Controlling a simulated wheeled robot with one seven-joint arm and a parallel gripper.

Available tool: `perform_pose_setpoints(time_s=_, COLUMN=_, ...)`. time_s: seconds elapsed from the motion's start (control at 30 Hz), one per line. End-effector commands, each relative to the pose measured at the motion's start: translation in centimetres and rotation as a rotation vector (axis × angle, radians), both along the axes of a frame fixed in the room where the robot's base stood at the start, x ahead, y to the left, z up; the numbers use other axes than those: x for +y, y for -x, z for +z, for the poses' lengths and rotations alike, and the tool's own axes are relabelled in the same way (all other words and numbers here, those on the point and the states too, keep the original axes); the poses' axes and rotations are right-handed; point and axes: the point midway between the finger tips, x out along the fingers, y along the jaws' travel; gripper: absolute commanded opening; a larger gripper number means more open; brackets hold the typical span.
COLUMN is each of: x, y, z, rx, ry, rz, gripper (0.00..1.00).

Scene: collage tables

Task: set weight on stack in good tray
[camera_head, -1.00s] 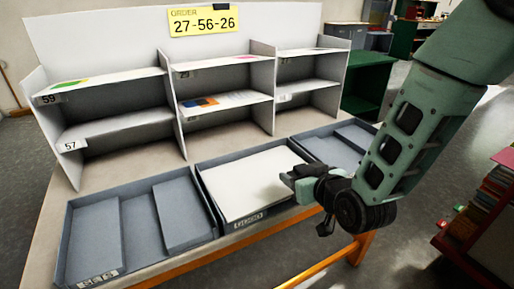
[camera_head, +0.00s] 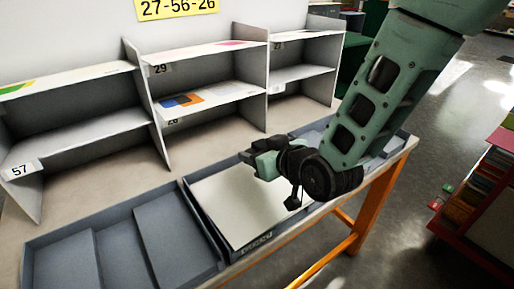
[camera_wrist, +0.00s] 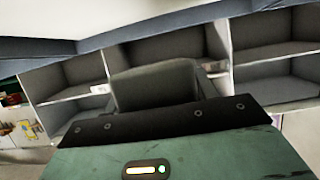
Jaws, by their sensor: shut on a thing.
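My gripper (camera_head: 258,160) is above the middle tray (camera_head: 213,238), over the right part of the white stack (camera_head: 228,212). The gripper is shut on a dark grey block, taken to be the weight (camera_wrist: 155,85), which shows ahead of the green gripper body in the wrist view. In the head view the block is hard to tell from the dark fingers. The white stack lies flat in the middle tray and has a bare top. The tray's front label is too blurred to read. I cannot tell the exact height of the gripper above the stack.
A grey tray (camera_head: 222,272) with raised panels lies to the left. Another tray (camera_head: 398,143) on the right is partly hidden by my arm. A shelf unit (camera_head: 165,112) with sheets stands behind. A red rack (camera_head: 470,215) stands off the table at right.

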Motion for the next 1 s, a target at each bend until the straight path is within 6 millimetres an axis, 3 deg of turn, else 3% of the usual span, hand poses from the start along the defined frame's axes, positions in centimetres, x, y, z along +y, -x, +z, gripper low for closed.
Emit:
perform_pose_setpoints(time_s=0.6, x=0.0, y=0.0, z=-5.9, rx=-0.001, ry=0.001, rz=0.0, gripper=0.15)
perform_pose_setpoints(time_s=0.97, x=0.0, y=0.0, z=-6.1, rx=-0.002, ry=0.0, rz=0.0, gripper=0.15)
perform_pose_setpoints(time_s=1.0, x=0.0, y=0.0, z=-6.0, rx=-0.002, ry=0.0, rz=0.0, gripper=0.62)
